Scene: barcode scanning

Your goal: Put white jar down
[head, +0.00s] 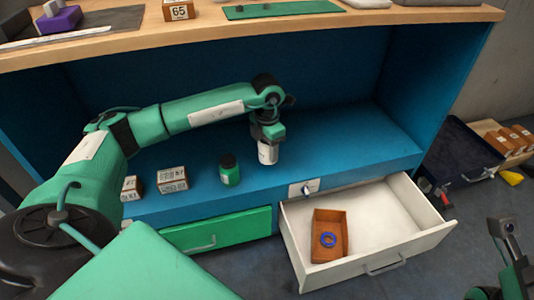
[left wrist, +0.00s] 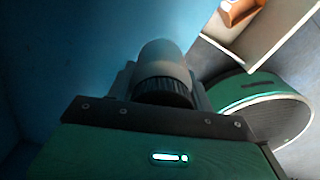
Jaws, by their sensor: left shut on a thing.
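The white jar (head: 268,154) hangs below my left gripper (head: 268,141) in the head view, over the right-hand part of the blue shelf (head: 345,142). My left gripper is shut on it, and the jar looks upright. I cannot tell whether its base touches the shelf. In the left wrist view the jar (left wrist: 163,58) shows a pale body and a dark ribbed cap (left wrist: 162,92) between the fingers. Part of my right arm's end (head: 510,255) shows at the lower right of the head view; its jaw opening is unclear.
A green jar (head: 229,170) and small labelled boxes (head: 172,180) stand left on the shelf. The green drawer (head: 220,232) is shut. The shelf right of the jar is clear.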

